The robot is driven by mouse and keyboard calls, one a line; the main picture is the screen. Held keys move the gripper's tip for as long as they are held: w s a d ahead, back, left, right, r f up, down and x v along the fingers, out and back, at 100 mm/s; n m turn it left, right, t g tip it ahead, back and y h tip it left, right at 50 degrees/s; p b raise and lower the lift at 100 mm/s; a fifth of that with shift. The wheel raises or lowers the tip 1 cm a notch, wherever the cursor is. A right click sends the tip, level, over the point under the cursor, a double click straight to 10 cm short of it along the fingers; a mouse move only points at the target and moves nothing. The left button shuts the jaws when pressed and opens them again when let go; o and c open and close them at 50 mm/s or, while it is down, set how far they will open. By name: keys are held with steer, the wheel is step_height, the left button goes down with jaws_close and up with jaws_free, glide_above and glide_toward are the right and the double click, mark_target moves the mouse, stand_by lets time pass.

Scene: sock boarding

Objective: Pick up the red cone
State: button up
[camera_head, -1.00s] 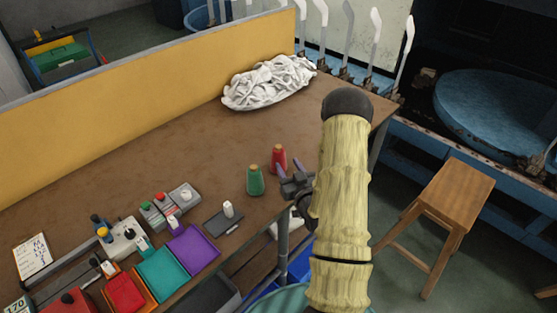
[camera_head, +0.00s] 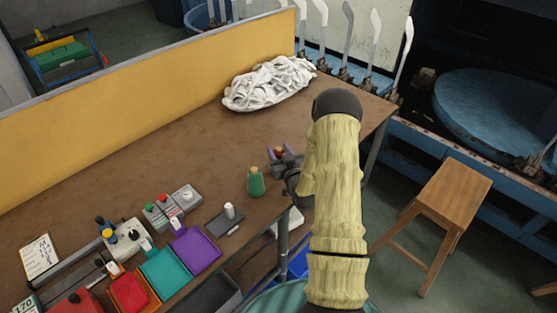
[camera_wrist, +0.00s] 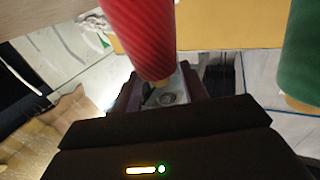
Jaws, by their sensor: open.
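The red cone (camera_head: 279,150) stands on the brown table near its right edge. In the head view my gripper covers most of it, and only its upper part shows. In the wrist view its red side (camera_wrist: 140,35) and tan tip reach toward my jaws. My gripper (camera_head: 283,157) is open, with its fingers on either side of the cone's upper part. Whether they touch it cannot be told. The green cone (camera_head: 256,182) stands just left of my gripper, apart from it; it also shows at the right of the wrist view (camera_wrist: 302,50).
A small grey tray with a white piece (camera_head: 227,218) lies left of the green cone. Purple (camera_head: 196,248) and teal (camera_head: 164,271) trays line the front edge. A white cloth heap (camera_head: 268,85) lies at the back by the yellow panel (camera_head: 140,95). The table's middle is clear.

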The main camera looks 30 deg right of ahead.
steer(key=shift+w, duration=0.5)
jaws_close()
step_height(320, 180, up, 10)
steer(key=shift+b, duration=0.5)
stand_by(0.3)
stand_by(0.4)
